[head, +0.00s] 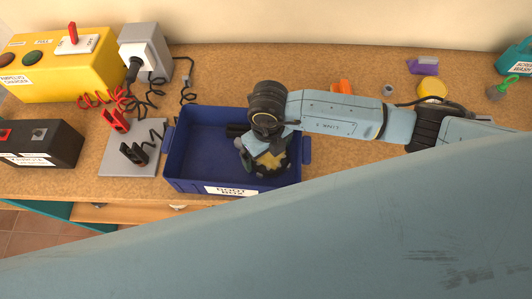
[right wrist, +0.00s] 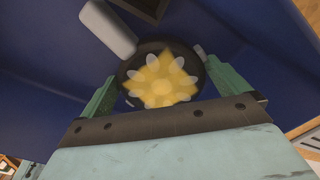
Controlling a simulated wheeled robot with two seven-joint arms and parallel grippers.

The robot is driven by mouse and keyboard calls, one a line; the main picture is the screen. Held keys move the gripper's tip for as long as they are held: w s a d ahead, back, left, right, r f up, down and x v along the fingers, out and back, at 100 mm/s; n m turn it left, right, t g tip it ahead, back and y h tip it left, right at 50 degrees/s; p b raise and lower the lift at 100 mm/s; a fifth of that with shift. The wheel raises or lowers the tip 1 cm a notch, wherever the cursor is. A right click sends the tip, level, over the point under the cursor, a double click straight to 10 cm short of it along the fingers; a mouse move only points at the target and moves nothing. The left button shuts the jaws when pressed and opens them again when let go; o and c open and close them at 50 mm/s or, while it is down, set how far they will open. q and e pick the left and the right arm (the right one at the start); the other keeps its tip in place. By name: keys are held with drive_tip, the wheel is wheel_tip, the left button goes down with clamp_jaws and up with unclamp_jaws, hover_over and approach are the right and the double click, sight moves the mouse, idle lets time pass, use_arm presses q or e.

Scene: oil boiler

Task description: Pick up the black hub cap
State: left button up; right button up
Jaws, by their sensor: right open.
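The black hub cap (right wrist: 133,68) is a round dark disc with a yellow star-like middle and pale oval marks. It lies inside the blue box (head: 180,142), near its right end. It also shows in the head view (head: 270,160), partly covered by my right arm. My right gripper (right wrist: 161,72) is open and points down into the box. In the right wrist view its two green fingers stand on either side of the hub cap. I cannot tell whether they touch it. My left gripper is not in view.
The box walls stand close around my right gripper. A pale grey piece (right wrist: 108,28) lies beside the hub cap. Left of the box are a grey plate (head: 118,160) with clamps, a black battery-like case (head: 42,150) and a yellow box (head: 85,68). A yellow round item (head: 432,89) lies at right.

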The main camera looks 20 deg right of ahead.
drive_tip(key=c, duration=0.8)
